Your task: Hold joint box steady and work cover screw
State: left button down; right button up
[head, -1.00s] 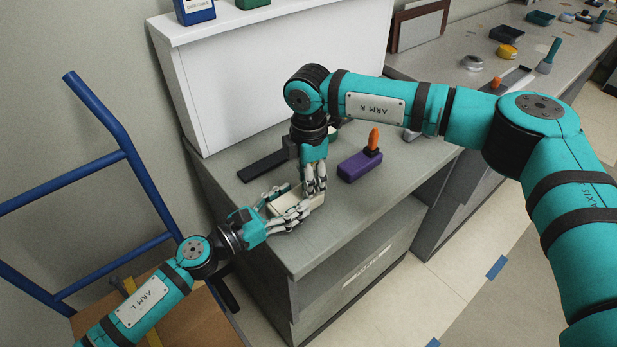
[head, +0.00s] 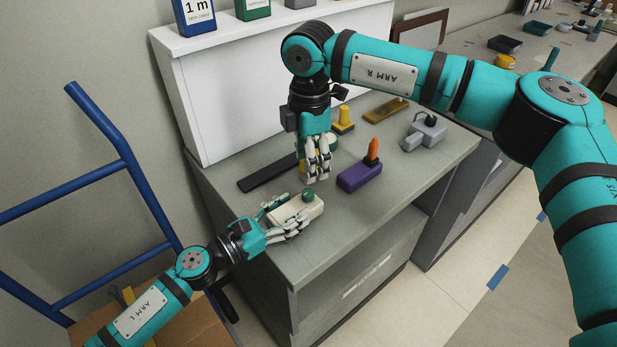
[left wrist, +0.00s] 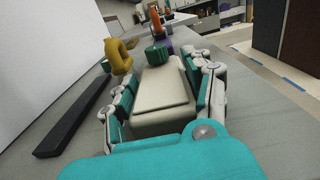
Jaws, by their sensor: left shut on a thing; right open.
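The joint box is a cream block (head: 303,213) on the grey bench top, with a green knob-like cover screw (head: 309,194) upright at its far end. My left gripper (head: 288,217) is shut on the box, with fingers along both sides. The left wrist view shows the box (left wrist: 160,97) between these fingers and the green screw (left wrist: 156,54) at the far end. My right gripper (head: 318,176) is open and points down, above and just behind the screw, apart from it. The right gripper is not seen in the left wrist view.
A purple block (head: 359,178) with an orange knob stands right of the box. A black bar (head: 268,172) lies behind it. A yellow piece (head: 344,119), a grey box (head: 424,133) and a brown tray (head: 386,110) stand farther back. The bench's front right is clear.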

jog(key=shift+r, duration=1.85)
pick_arm(q)
jog(key=shift+c, duration=2.2)
grip_release()
jog(key=shift+a, duration=0.1)
